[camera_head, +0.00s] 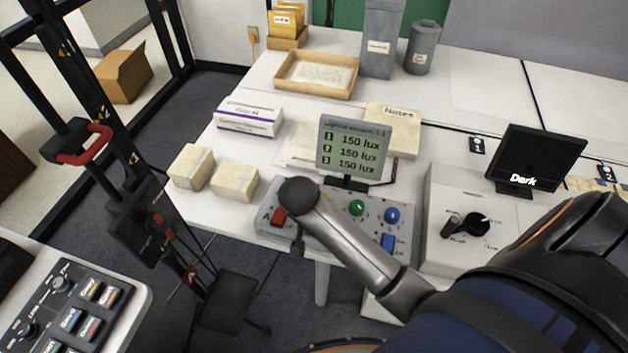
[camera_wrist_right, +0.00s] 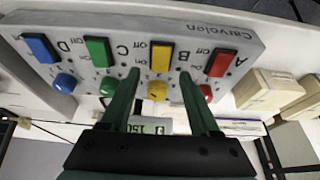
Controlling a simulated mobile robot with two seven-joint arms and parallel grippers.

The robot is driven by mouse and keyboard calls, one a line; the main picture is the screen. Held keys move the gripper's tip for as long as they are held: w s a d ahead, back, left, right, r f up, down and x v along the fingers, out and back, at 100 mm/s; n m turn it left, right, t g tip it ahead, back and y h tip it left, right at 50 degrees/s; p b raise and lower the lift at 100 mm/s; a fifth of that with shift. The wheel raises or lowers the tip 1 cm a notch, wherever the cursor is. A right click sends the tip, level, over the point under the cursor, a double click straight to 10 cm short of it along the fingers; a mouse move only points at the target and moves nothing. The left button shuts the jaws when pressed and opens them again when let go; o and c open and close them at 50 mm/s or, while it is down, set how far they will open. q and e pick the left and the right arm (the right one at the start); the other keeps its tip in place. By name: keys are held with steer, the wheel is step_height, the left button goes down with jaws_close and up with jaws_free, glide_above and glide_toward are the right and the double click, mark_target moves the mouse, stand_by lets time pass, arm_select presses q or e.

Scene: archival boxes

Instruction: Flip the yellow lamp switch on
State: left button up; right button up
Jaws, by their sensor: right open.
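The yellow lamp switch (camera_wrist_right: 162,56) is a rectangular rocker on the grey control panel (camera_wrist_right: 262,52), in the B position between the red switch (camera_wrist_right: 222,63) and the green switch (camera_wrist_right: 98,50). A yellow knob (camera_wrist_right: 157,90) sits beside it. In the right wrist view my right gripper (camera_wrist_right: 159,74) is open and empty, its fingers on either side of the yellow switch's column. I cannot tell whether they touch the panel. In the head view my right arm hides the yellow switch; the panel (camera_head: 330,232) is at the table's front edge. My left gripper is not in view.
A lux display (camera_head: 354,146) reading 150 lux on three lines stands behind the panel. A small black screen reading "Dark" (camera_head: 536,158) stands at right, near a grey box with a black dial (camera_head: 472,226). Cream boxes (camera_head: 235,182) lie left of the panel.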

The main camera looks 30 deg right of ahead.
steer(key=shift+x, duration=1.55)
jaws_close()
